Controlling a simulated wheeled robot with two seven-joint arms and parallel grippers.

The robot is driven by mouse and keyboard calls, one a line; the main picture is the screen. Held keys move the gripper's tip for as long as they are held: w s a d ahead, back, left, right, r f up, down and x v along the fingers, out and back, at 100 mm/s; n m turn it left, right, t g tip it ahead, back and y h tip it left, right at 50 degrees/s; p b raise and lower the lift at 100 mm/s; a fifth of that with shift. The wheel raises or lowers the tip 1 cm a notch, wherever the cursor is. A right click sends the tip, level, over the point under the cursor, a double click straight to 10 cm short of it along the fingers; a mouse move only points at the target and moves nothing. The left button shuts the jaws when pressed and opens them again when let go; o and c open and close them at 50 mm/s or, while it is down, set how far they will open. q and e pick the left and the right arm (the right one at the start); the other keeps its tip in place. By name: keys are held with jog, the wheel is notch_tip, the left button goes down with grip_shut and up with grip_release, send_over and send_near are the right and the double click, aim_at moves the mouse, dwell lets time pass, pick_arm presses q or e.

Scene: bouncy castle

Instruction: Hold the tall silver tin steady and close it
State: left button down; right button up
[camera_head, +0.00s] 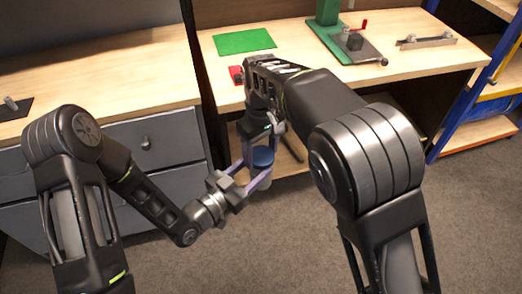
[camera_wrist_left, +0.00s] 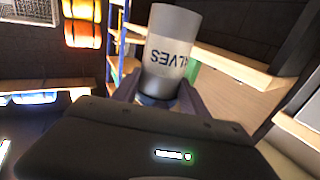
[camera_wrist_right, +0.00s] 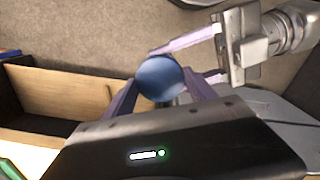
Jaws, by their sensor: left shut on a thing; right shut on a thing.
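The tall silver tin (camera_wrist_left: 172,50) shows upside down in the left wrist view, with a pale label whose visible letters read "ALVES". In the head view its body (camera_head: 264,183) shows only in part below the blue lid (camera_head: 263,157). The lid also shows from above as a round blue disc (camera_wrist_right: 160,77) in the right wrist view. My left gripper (camera_head: 255,174) reaches in from the left and is shut on the tin. My right gripper (camera_head: 263,148) comes from above and is shut on the lid at the tin's top. I cannot tell whether the lid is fully seated.
A wooden workbench (camera_head: 425,72) stands behind, with a green mat (camera_head: 244,41), a red item (camera_head: 236,75), a green-based press (camera_head: 338,42) and a metal bar (camera_head: 426,41). Grey drawers (camera_head: 160,148) stand at left and a blue-framed shelf (camera_head: 470,95) at right. The foreground floor is clear.

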jog(key=c, duration=0.5)
jog(key=o, duration=1.6)
notch_tip(320, 180, up, 8)
jog(key=shift+f, duration=0.2)
